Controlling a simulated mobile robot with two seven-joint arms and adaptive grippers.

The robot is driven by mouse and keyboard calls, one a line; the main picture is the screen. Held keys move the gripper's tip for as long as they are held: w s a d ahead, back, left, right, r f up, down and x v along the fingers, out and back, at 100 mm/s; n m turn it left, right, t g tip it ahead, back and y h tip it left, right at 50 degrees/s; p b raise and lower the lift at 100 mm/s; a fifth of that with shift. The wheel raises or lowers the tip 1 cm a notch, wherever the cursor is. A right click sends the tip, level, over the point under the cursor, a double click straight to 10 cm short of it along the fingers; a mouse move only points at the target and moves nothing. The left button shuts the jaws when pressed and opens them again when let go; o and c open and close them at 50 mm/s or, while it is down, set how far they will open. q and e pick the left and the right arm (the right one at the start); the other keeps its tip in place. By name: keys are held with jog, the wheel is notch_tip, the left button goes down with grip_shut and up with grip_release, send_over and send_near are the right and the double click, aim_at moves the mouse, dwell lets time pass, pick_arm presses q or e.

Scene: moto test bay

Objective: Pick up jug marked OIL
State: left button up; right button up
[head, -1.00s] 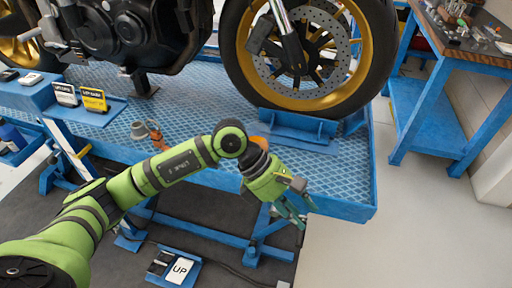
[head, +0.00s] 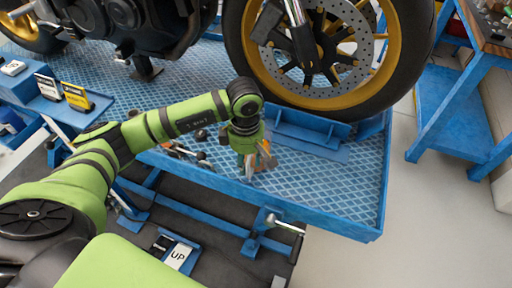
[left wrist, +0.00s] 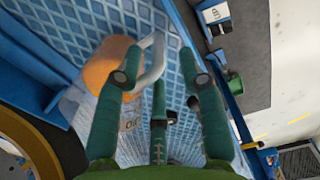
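The jug marked OIL (left wrist: 127,127) shows in the left wrist view as a pale body with an orange part (left wrist: 105,65) and a white looped handle (left wrist: 152,66). My left gripper (left wrist: 165,80) has its green fingers spread, with the handle between or just beside them. I cannot tell whether they touch it. In the head view my left gripper (head: 256,162) points down over the blue ramp's near edge, and only bits of orange show around its fingers. The jug's body is mostly hidden there. My right gripper is not in view.
A motorcycle wheel (head: 372,88) stands behind, with a blue wheel chock (head: 310,135) in front of it. Small loose parts lie left of my gripper on the blue patterned platform (head: 340,190). The platform's right part is clear. A blue workbench (head: 450,110) stands at right.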

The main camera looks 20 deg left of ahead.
pick_arm(q)
jog(key=shift+f, duration=1.35)
grip_shut()
jog(key=shift+w+r, duration=0.1)
jog(key=shift+r, duration=0.1)
